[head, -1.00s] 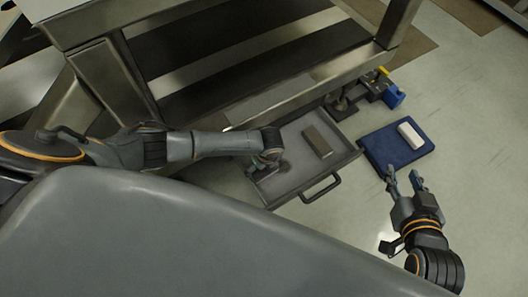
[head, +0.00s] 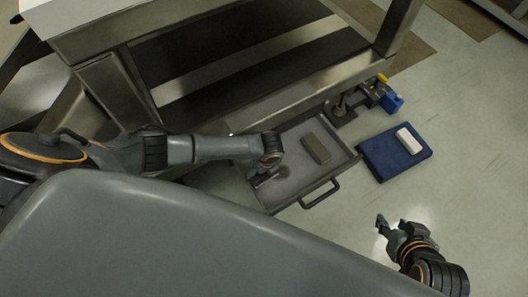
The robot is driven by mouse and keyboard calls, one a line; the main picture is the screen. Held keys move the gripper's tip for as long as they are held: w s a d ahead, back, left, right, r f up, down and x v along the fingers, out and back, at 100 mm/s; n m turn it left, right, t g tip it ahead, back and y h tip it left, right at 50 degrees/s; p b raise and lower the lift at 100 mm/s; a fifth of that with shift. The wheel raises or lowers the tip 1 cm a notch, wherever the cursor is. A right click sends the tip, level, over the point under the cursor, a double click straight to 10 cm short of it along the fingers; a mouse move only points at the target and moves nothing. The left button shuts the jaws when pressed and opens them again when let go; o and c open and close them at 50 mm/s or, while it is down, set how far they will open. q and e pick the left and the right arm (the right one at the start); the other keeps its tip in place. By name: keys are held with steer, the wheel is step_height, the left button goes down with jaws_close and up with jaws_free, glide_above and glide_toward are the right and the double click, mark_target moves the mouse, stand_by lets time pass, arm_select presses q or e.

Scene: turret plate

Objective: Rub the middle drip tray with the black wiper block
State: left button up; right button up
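A dark grey-brown block (head: 316,148), the darkest loose block I see, lies in a pulled-out grey metal tray (head: 290,190) with a front handle. No marking tells me whether this tray is the middle one. My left gripper (head: 262,179) points down over the left part of the tray, apart from the block. Its fingers are small and dark, so their opening is unclear.
A white block (head: 408,141) lies on a blue pad (head: 385,162) right of the tray. A metal frame (head: 290,95) with dark panels stands above and behind the tray. A blue and yellow fitting (head: 385,95) sits by its leg. The floor at right is clear.

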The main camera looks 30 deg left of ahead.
arm_select(q)
steer(key=shift+r+p, duration=0.8)
steer(key=shift+p, duration=0.05)
steer(key=shift+r+p, duration=0.35)
steer(key=shift+p, duration=0.05)
steer(key=shift+r+p, duration=0.4)
steer(key=shift+p, duration=0.15)
steer(key=shift+r+p, duration=0.35)
steer(key=shift+p, duration=0.05)
arm_select(e)
steer(key=s+d+f+g+h, duration=0.1)
steer(key=s+d+f+g, duration=0.1)
steer(key=s+f+g, duration=0.2)
steer(key=shift+s+f, duration=0.45)
steer(key=shift+f, duration=0.25)
